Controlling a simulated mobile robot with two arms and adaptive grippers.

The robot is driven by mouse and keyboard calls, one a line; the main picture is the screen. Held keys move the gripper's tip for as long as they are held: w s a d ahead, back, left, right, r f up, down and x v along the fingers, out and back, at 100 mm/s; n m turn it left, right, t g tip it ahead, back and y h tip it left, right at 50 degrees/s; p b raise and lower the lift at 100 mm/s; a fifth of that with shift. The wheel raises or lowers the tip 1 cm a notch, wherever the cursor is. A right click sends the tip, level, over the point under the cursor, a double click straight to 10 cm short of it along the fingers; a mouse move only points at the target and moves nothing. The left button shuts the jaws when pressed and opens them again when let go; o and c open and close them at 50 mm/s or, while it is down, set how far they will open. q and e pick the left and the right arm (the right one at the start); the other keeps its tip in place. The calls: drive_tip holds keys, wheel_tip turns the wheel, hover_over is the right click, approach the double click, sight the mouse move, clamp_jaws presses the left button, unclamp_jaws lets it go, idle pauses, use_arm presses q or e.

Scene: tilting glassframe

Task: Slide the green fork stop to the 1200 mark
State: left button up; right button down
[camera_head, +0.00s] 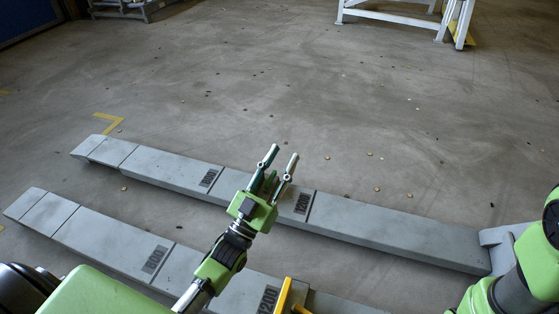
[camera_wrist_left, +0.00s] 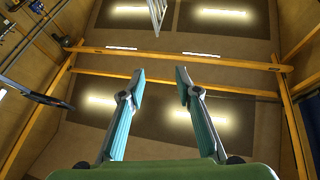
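Two long grey forks lie on the floor, a far fork (camera_head: 400,233) and a near fork (camera_head: 100,231). The dark 1200 mark (camera_head: 302,203) is on the far fork, just right of my left gripper (camera_head: 278,163). Another dark mark (camera_head: 208,177) is further left on it. The near fork has a dark mark (camera_head: 155,259) and a lower one, (camera_head: 268,299). I cannot clearly make out a green fork stop; my left gripper and arm hide part of both forks. The left gripper is open, its fingers apart and empty in the left wrist view (camera_wrist_left: 160,78). My right gripper is out of frame.
A yellow piece (camera_head: 285,294) stands at the near fork by the bottom edge. White metal frame legs (camera_head: 400,16) stand at the back right. Small scraps dot the floor. The floor beyond the far fork is mostly free. The left wrist view faces the ceiling beams (camera_wrist_left: 180,56).

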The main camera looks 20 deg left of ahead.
use_arm(q)
drive_tip(key=w+a+f+n+g+y+b, duration=0.15)
drive_tip(key=a+f+b, duration=0.3)
drive_tip(key=f, duration=0.55)
drive_tip(key=w+a+f+g+y+b, duration=0.25)
drive_tip(key=a+f, duration=0.35)
drive_tip(key=f, duration=0.4)
drive_tip(key=w+a+f+n+g+y+b, duration=0.1)
drive_tip(key=a+f+b, duration=0.35)
drive_tip(key=f, duration=0.65)
drive_tip(key=b, duration=0.6)
hover_over(263, 186)
drive_tip(key=s+a, duration=0.1)
drive_tip(key=s, duration=0.3)
drive_tip(key=shift+a+r, duration=0.1)
drive_tip(key=shift+a, duration=0.1)
drive_tip(key=shift+w+r+b, duration=0.15)
drive_tip(key=shift+w+b, duration=0.3)
drive_tip(key=shift+w, duration=0.35)
clamp_jaws()
